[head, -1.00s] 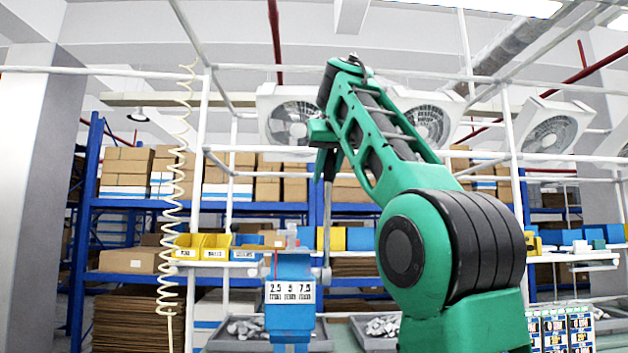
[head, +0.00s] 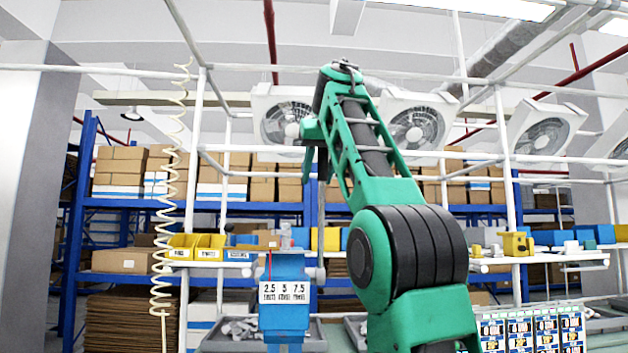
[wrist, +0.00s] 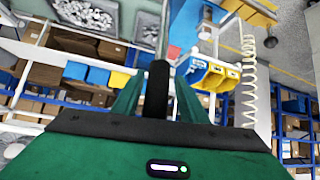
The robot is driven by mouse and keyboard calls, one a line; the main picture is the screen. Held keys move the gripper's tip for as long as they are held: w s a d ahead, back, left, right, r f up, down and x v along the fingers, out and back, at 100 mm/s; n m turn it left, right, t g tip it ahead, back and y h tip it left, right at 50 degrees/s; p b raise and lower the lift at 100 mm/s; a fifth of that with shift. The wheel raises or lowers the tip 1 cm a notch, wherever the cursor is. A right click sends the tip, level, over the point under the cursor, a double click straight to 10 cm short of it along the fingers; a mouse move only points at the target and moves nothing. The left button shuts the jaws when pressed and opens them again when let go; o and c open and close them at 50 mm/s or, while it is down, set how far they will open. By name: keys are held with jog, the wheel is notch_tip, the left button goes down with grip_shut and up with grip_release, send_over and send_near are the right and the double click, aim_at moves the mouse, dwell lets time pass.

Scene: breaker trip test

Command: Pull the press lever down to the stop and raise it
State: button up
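The blue press (head: 285,268), with a white number label on its front, stands below the middle of the head view. Its thin grey lever (head: 321,222) rises nearly upright at the press's right side. My gripper (head: 316,150) is at the lever's top end; its fingertips are too small to make out there. In the wrist view, my gripper's green fingers (wrist: 158,95) stand close on both sides of the lever's black grip (wrist: 157,88) and appear shut on it. The contact faces are hidden.
Yellow bins (head: 196,246) sit on a rail left of the press, beside a coiled cream hose (head: 165,230). A grey parts tray (head: 225,345) lies low behind the press. Panels with several breakers (head: 532,328) stand at lower right. White frame posts (head: 509,190) cross the scene.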

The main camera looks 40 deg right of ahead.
jog(key=shift+d, duration=0.1)
jog(key=shift+v, duration=2.45)
jog(key=shift+s+a, duration=0.5)
jog(key=shift+s, duration=0.05)
send_near(321, 161)
jog(key=s+a+f, duration=0.1)
jog(key=s+f, duration=0.2)
jog(key=f, duration=0.2)
jog(key=shift+s+f, duration=0.35)
jog(key=shift+s, duration=0.05)
jog(key=shift+a+f, duration=0.1)
